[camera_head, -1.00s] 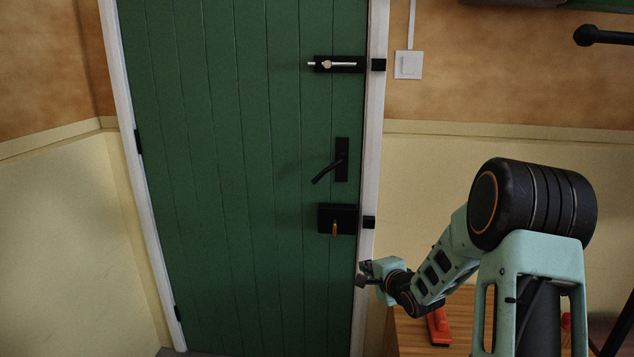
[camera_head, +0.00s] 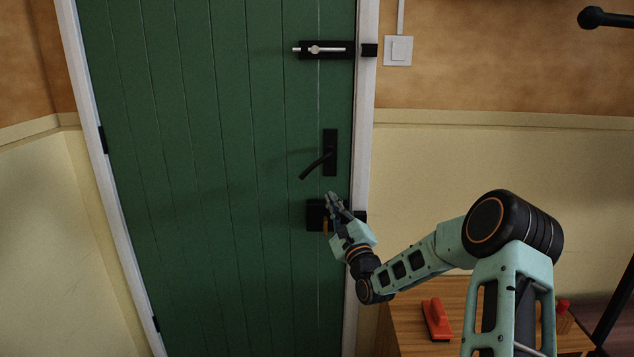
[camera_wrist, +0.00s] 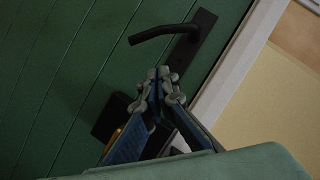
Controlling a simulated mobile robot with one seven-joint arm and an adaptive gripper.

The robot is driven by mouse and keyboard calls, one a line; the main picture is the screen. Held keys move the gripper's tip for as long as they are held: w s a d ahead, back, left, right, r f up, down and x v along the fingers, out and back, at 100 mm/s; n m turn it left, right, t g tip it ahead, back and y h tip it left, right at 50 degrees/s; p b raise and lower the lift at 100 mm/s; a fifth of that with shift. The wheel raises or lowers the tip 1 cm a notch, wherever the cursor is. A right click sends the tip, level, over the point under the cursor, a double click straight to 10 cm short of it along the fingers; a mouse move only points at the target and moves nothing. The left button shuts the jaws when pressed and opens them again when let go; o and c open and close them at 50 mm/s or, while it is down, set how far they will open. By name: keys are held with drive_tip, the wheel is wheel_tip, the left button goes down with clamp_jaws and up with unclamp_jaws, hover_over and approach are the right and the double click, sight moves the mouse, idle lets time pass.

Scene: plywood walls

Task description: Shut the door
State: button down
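The green plank door (camera_head: 215,180) fills the left and middle of the head view and appears to sit flush in its white frame (camera_head: 366,130). It has a black lever handle (camera_head: 318,165), which also shows in the wrist view (camera_wrist: 175,33). Above is a slide bolt (camera_head: 325,50) with a silver bar; below is a black lock box (camera_head: 314,215) with a brass piece. My gripper (camera_head: 332,198) is in front of the lock box, just below the handle, and hides part of the box. Its fingertips come together in the wrist view (camera_wrist: 162,78), with nothing seen between them. I cannot tell whether it touches the door.
A wooden table (camera_head: 400,325) with a red-handled tool (camera_head: 436,318) stands at lower right, beneath my arm. A white light switch (camera_head: 398,51) is on the wall right of the frame. A dark rod (camera_head: 605,18) juts in at upper right. The door's left side is unobstructed.

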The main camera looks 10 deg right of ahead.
sight(311, 170)
drive_tip(key=w+a+r, duration=0.3)
drive_tip(key=w+r, duration=0.1)
drive_tip(key=w, duration=0.2)
drive_tip(key=shift+a+b, duration=0.2)
drive_tip(key=shift+b, duration=0.2)
drive_tip(key=shift+w+a+r+m+t+h+b, duration=0.1)
drive_tip(key=shift+a+r+m+t+h+b, duration=0.2)
drive_tip(key=shift+m+b, duration=0.5)
drive_tip(key=shift+a+r+m+t+h+b, duration=0.2)
drive_tip(key=shift+a+m+h+b, duration=0.15)
drive_tip(key=shift+m+b, duration=0.45)
drive_tip(key=shift+w+a+r+m+t+h+b, duration=0.1)
drive_tip(key=shift+a+r+m+h+b, duration=0.1)
drive_tip(key=shift+a+r+m+b, duration=0.3)
drive_tip(key=shift+a+r+m+t+h+b, duration=0.15)
drive_tip(key=shift+r+m+h+b, duration=0.25)
drive_tip(key=shift+b, duration=0.5)
drive_tip(key=shift+w+a+r+m+t+h+b, duration=0.1)
drive_tip(key=shift+a+r+m+b, duration=0.3)
drive_tip(key=shift+r+b, duration=0.25)
